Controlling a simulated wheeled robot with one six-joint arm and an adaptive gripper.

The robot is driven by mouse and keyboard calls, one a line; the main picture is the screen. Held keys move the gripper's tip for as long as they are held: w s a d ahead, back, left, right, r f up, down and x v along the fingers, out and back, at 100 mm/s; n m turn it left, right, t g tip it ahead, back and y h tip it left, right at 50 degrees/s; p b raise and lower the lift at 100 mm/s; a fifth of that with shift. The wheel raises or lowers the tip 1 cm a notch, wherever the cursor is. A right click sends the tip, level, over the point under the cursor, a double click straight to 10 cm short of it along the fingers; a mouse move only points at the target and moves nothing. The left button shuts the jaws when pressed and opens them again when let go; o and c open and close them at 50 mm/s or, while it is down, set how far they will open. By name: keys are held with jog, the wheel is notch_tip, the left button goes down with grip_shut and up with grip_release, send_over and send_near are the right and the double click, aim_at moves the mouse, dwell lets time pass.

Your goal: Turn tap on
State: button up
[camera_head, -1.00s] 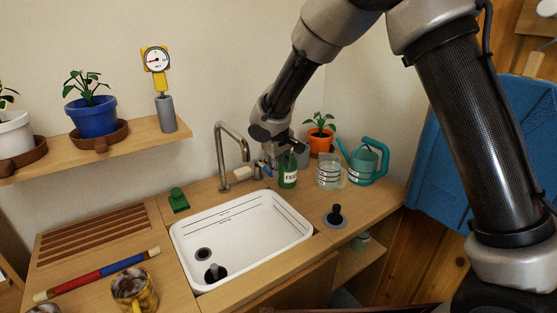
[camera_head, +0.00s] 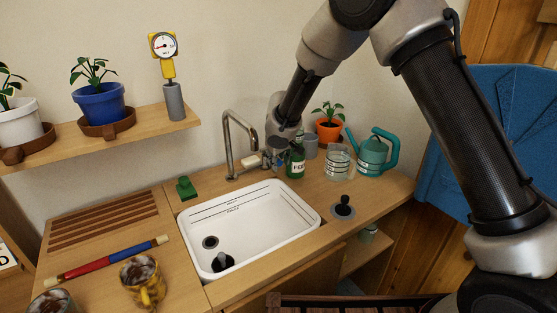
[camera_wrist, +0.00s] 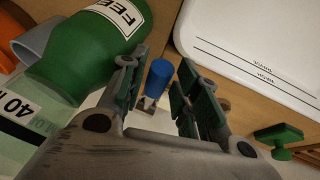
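The grey metal tap (camera_head: 228,145) stands behind the white sink (camera_head: 300,238), its spout bent over the basin. A pale lever piece (camera_head: 252,162) sits at its right. My gripper (camera_head: 268,160) is beside this piece, left of the green FEED bottle (camera_head: 297,168). In the wrist view, a blue cylinder (camera_wrist: 158,78), apparently the end of the tap's handle, lies between the tips of my gripper (camera_wrist: 158,75). The fingers are apart, with a gap on both sides of the blue part. Contact is not visible.
The FEED bottle (camera_wrist: 85,55) is close beside one finger. A glass jar (camera_head: 338,162), a teal watering can (camera_head: 373,155) and a potted plant (camera_head: 328,130) stand to the right. A green block (camera_head: 186,188) is left of the tap. A shelf (camera_head: 150,125) hangs at left.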

grip_shut()
jog(key=shift+w+r+h, duration=0.3)
jog(key=shift+w+r, duration=0.1)
jog(key=shift+r, duration=0.2)
jog(key=shift+a+r+g+h, duration=0.15)
jog(key=shift+r+g+h, duration=0.4)
jog(key=shift+g, duration=0.55)
jog(key=shift+r, duration=0.1)
grip_release()
